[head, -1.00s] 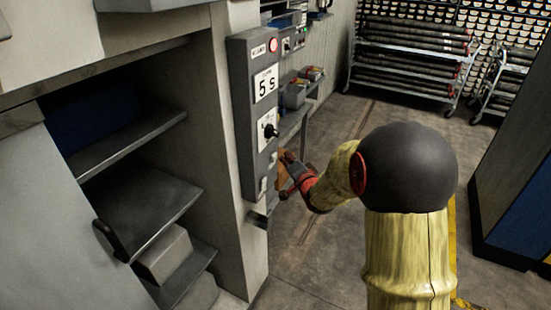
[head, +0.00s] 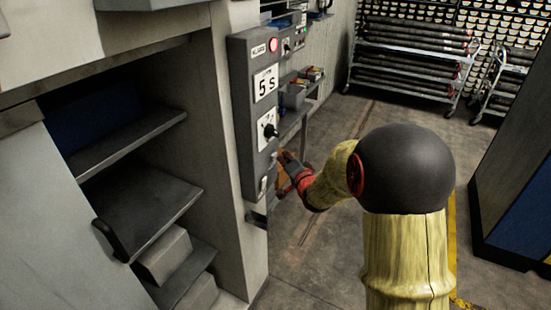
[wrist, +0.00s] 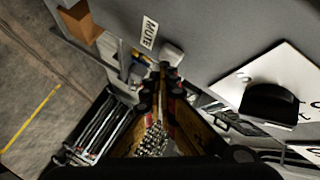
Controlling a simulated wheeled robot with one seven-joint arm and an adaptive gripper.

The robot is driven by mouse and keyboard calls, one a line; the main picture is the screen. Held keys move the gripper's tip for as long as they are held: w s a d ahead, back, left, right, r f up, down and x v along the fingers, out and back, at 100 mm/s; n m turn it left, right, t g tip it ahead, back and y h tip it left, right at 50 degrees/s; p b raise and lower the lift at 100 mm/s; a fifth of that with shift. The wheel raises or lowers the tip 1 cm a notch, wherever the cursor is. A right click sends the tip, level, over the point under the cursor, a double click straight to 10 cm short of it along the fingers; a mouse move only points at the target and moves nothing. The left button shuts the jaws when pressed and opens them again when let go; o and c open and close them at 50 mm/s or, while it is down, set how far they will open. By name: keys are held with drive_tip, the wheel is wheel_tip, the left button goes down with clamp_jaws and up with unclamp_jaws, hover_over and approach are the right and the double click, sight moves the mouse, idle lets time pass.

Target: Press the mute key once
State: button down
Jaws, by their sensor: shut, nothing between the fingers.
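In the wrist view the MUTE label (wrist: 149,33) is on the grey panel. A pale raised key (wrist: 172,53) is beside it. My gripper (wrist: 168,72) is shut and empty, with its tips very close to the key; I cannot tell if they touch. In the head view the grey control box (head: 252,110) stands on the wall edge, and my gripper (head: 284,163) is at its lower right side. The key is too small to make out surely there.
A black selector knob (head: 271,130) is above on the box, also in the wrist view (wrist: 272,104). A red button (head: 273,45) is at the top. An open cabinet with shelves (head: 150,205) is on the left. A pipe rack (head: 410,60) stands behind; the floor between is clear.

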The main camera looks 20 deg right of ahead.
drive_tip(key=shift+w+a, duration=0.35)
drive_tip(key=shift+w, duration=0.1)
idle(0.6)
idle(0.4)
drive_tip(key=shift+s+d, duration=0.6)
drive_tip(key=shift+s, duration=0.2)
drive_tip(key=shift+s+d+p, duration=0.25)
drive_tip(key=shift+s+d, duration=0.55)
drive_tip(key=shift+s, duration=0.2)
drive_tip(key=shift+s+d+p, duration=0.25)
drive_tip(key=shift+s+d, duration=0.5)
drive_tip(key=shift+s, duration=0.25)
